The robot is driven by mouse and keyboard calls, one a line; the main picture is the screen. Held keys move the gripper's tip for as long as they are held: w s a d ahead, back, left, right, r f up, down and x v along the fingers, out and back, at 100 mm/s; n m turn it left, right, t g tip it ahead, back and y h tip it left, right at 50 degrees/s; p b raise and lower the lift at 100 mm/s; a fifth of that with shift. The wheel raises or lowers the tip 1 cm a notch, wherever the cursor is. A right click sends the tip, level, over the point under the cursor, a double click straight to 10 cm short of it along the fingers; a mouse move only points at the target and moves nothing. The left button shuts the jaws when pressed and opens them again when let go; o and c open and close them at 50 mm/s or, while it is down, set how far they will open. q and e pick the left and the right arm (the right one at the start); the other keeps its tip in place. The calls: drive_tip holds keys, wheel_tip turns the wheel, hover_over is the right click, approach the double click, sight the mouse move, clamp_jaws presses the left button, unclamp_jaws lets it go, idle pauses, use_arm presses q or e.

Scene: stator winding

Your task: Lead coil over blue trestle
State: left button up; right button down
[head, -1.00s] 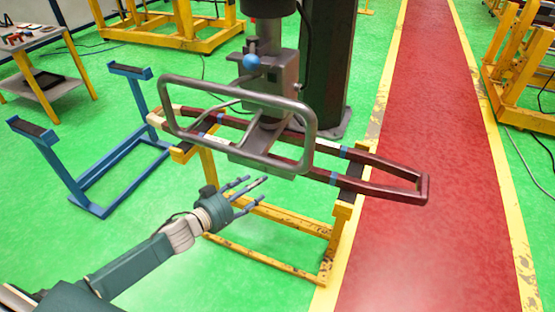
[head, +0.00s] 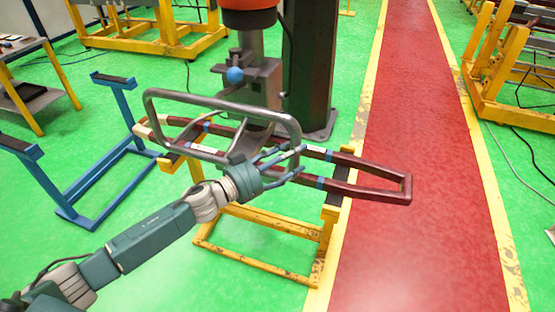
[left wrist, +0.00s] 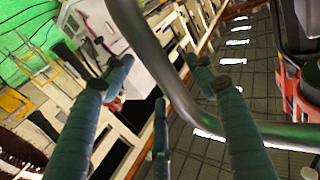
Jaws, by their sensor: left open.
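The coil (head: 408,188) is a long dark red loop with blue bands and a cream left end. It lies across the yellow trestle (head: 322,255), under a lifting device with a grey tubular handle frame (head: 220,104). The blue trestle (head: 128,118) stands to the left, its two padded tops bare. My left gripper (head: 288,162) is open at the right end of the handle frame, in front of the coil. In the left wrist view the grey tube (left wrist: 160,68) runs between the spread fingers. Whether they touch it is unclear. My right gripper is out of view.
A dark column (head: 308,70) stands behind the coil. A red walkway (head: 430,130) with yellow edges lies to the right. More yellow stands (head: 150,38) are at the back and right, and a table is at the left edge. Green floor is clear between the trestles.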

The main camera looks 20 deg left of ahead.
use_arm(q)
drive_tip(key=shift+x, duration=0.95)
clamp_jaws()
